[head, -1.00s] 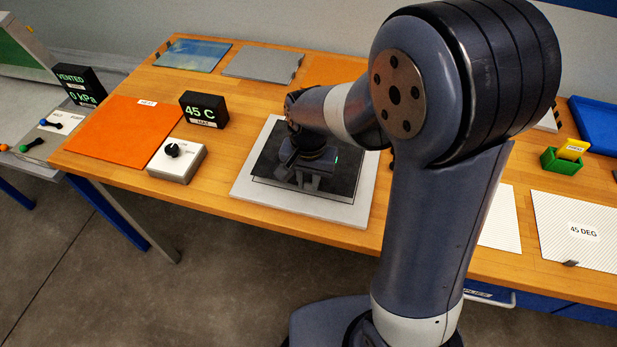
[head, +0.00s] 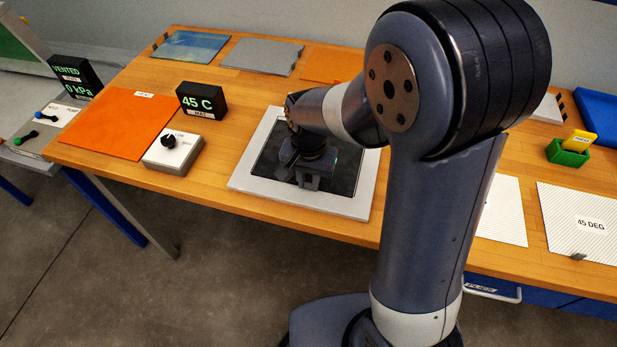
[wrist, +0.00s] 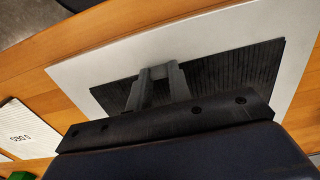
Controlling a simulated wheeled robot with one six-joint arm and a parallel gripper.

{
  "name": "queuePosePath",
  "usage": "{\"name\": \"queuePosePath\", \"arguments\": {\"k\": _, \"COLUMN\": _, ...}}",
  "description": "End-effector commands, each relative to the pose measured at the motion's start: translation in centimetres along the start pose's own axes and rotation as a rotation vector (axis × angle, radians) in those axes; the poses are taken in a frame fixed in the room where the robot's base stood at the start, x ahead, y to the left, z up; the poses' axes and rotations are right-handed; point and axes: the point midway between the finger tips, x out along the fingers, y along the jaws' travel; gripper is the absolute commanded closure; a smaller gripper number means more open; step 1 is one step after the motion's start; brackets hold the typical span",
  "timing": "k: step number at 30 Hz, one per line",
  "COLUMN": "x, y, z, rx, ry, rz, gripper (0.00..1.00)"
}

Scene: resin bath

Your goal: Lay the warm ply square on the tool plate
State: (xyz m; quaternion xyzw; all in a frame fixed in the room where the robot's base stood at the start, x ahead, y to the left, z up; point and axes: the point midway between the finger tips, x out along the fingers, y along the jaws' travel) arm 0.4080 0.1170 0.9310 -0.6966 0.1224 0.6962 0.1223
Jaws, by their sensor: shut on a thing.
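The black ply square (head: 268,162) is over the pale grey tool plate (head: 240,180), flat and roughly parallel to the plate's edges. A pale border of plate shows around it. My gripper (head: 307,182) points down at the ply and is shut on it. The wrist view shows the dark, ribbed ply (wrist: 225,72) across the plate (wrist: 85,72), with my gripper's fingers (wrist: 159,74) at the ply's surface. My gripper and wrist hide part of the ply. I cannot tell whether the ply touches the plate or sits just above it.
Left of the plate are a control box with a black knob (head: 173,150), a 45 C display (head: 201,101) and an orange heat mat (head: 112,124). A 45 DEG sheet (head: 575,240) and a green holder (head: 568,153) are at right. Wood is bare in front of the plate.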

Motion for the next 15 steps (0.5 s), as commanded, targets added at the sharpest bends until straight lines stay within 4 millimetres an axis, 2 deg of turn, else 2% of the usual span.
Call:
{"name": "queuePosePath", "arguments": {"k": 9, "x": 0.04, "y": 0.00, "z": 0.00, "rx": 0.000, "ry": 0.000, "rz": 0.000, "gripper": 1.00}}
{"name": "queuePosePath", "arguments": {"k": 10, "x": 0.04, "y": 0.00, "z": 0.00, "rx": 0.000, "ry": 0.000, "rz": 0.000, "gripper": 0.79}}
{"name": "queuePosePath", "arguments": {"k": 15, "x": 0.03, "y": 0.00, "z": 0.00, "rx": 0.000, "ry": 0.000, "rz": 0.000, "gripper": 0.66}}
